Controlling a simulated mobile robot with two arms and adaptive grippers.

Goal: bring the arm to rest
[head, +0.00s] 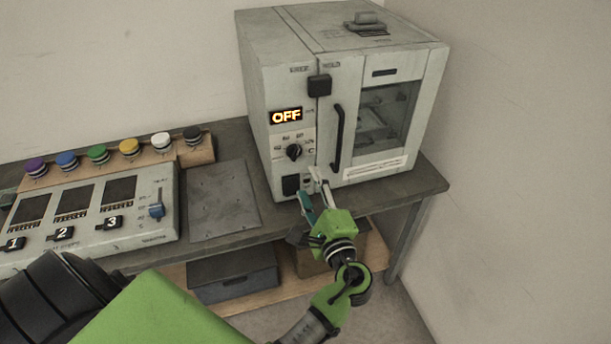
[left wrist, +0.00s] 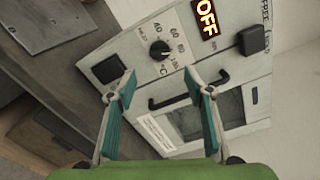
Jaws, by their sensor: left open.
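My left gripper (head: 311,190) is in front of the lower front of a white oven-like cabinet (head: 262,75). In the left wrist view its two teal-padded fingers (left wrist: 164,95) are spread apart with nothing between them. The green arm reaches up from the bottom of the head view. The cabinet's display (head: 286,116) reads OFF. Below it is a black temperature knob (head: 293,152), which also shows in the left wrist view (left wrist: 159,50). I cannot tell whether a fingertip touches the cabinet. My right gripper is not in view.
The cabinet door with its black handle (head: 338,137) looks shut. A control panel (head: 140,225) with numbered black switches and a blue slider stands left on the bench (head: 425,180). Several coloured buttons line a wooden rail (head: 190,150). A grey plate (head: 222,205) lies between. A dark box (head: 235,280) is on the lower shelf.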

